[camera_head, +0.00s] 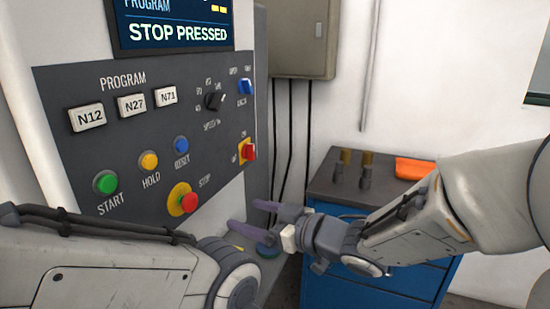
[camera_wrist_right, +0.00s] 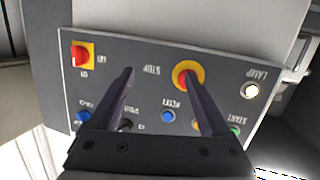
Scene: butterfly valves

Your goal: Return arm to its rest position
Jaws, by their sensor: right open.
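My right arm (camera_head: 425,222) reaches in from the right. Its gripper (camera_head: 252,217) points left, with the two purple fingers apart and empty, below and right of the red stop button (camera_head: 189,202). In the right wrist view the open fingers (camera_wrist_right: 157,78) face the control panel (camera_wrist_right: 140,52), which appears upside down. One fingertip overlaps the yellow ring of the stop button (camera_wrist_right: 187,77); I cannot tell the gap. My left arm (camera_head: 110,270) fills the lower left; its gripper is out of view.
The panel (camera_head: 85,150) has green, yellow and blue buttons and a red switch (camera_head: 249,152). Its screen (camera_head: 175,25) reads "STOP PRESSED". A blue cabinet (camera_head: 335,280) with an orange item (camera_head: 412,168) and small metal parts on top stands behind my right arm.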

